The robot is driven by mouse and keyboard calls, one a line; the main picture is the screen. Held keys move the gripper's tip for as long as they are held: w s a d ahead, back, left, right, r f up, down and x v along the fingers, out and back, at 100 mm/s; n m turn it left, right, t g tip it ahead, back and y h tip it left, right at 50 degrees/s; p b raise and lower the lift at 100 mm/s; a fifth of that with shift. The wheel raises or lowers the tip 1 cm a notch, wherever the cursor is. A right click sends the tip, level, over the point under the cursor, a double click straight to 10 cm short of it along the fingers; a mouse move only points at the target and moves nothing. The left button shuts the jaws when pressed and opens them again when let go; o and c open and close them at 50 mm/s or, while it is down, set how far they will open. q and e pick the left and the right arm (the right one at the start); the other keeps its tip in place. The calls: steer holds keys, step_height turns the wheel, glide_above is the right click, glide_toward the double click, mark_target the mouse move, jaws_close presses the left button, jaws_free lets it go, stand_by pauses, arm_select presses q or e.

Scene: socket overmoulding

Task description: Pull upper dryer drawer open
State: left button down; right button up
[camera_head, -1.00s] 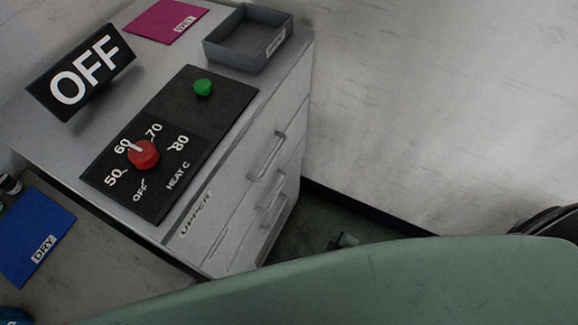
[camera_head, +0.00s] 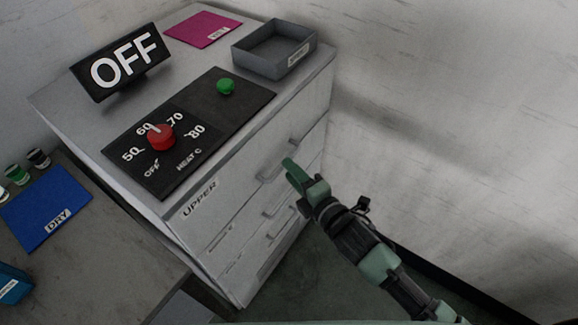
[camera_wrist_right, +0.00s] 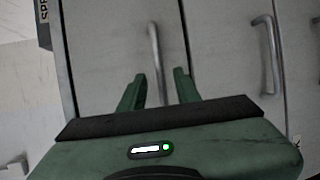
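The dryer (camera_head: 150,190) is a light grey cabinet with drawers on its front. Its upper drawer (camera_head: 235,185), marked UPPER, looks closed. The upper handle (camera_head: 278,168) is partly covered by my right gripper (camera_head: 289,170) in the head view. In the right wrist view, my right gripper (camera_wrist_right: 158,88) is open, with one green finger on each side of the bar handle (camera_wrist_right: 154,60). A gap shows between the fingers and the bar; I cannot tell whether either touches it. My left gripper is not in view.
A lower drawer handle (camera_head: 280,198) lies just below the upper one. On top are a control panel (camera_head: 185,130) with red and green knobs, an OFF sign (camera_head: 120,62), a grey tray (camera_head: 273,50) and a pink mat (camera_head: 203,29). A wall stands to the right.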

steer(key=shift+x, duration=1.15)
jaws_close()
steer(key=shift+f, duration=0.1)
stand_by(0.5)
